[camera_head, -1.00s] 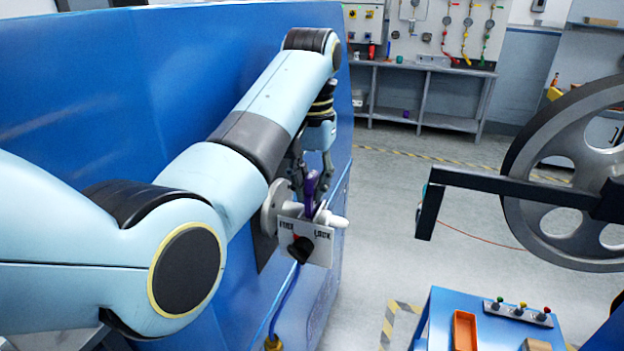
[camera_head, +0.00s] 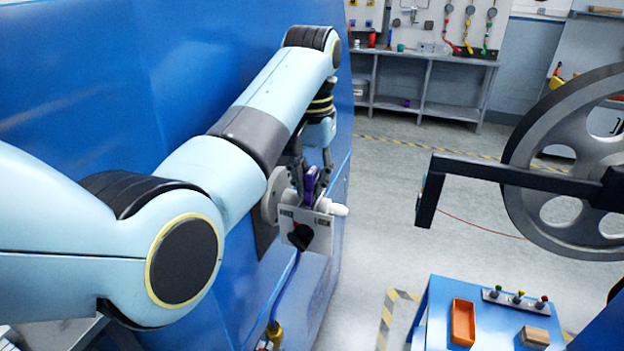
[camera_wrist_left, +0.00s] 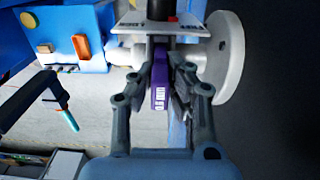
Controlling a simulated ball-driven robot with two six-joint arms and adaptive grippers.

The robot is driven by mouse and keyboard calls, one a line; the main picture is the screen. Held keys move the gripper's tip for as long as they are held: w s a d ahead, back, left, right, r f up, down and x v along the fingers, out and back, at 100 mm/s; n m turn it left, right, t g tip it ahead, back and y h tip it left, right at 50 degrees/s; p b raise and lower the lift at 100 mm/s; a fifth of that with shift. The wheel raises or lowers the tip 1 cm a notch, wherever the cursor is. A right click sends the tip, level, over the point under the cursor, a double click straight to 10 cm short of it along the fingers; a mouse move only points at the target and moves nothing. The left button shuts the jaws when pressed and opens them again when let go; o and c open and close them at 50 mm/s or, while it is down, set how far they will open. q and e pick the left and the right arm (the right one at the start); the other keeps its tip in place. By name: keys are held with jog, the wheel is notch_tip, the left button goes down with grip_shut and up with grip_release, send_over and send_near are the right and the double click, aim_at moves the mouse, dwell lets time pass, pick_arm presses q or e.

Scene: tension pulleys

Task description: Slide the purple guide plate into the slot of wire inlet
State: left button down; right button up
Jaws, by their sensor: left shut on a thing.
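The purple guide plate (camera_head: 312,180) is upright between the fingers of my left gripper (camera_head: 309,174). In the left wrist view the plate (camera_wrist_left: 160,92) has light lettering, and the fingers (camera_wrist_left: 165,72) are shut on its two sides. The wire inlet (camera_head: 322,235) has a white plate marked for lock, a dark knob, a round grey disc and a white cylinder. The purple plate's far end reaches the inlet's white plate (camera_wrist_left: 188,28) in the left wrist view. The slot is hidden, so I cannot tell how deep the plate sits. My right gripper is out of view.
A blue machine wall (camera_head: 200,70) stands close behind the left arm. A large grey wheel (camera_head: 570,150) and a black bar (camera_head: 500,177) are at right. A blue cart (camera_head: 425,315) with an orange tray (camera_head: 463,322) stands at lower right. Open floor lies between.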

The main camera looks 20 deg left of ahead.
pick_arm(q)
jog(key=shift+f, duration=0.2)
jog(key=shift+f, duration=0.35)
jog(key=shift+s+f, duration=0.1)
jog(key=shift+f, duration=0.1)
jog(key=shift+r, duration=0.6)
dwell(0.6)
jog(key=shift+f, duration=0.2)
jog(key=shift+f, duration=0.2)
dwell(0.3)
jog(key=shift+r, duration=0.2)
dwell(2.3)
jog(key=shift+f, duration=0.2)
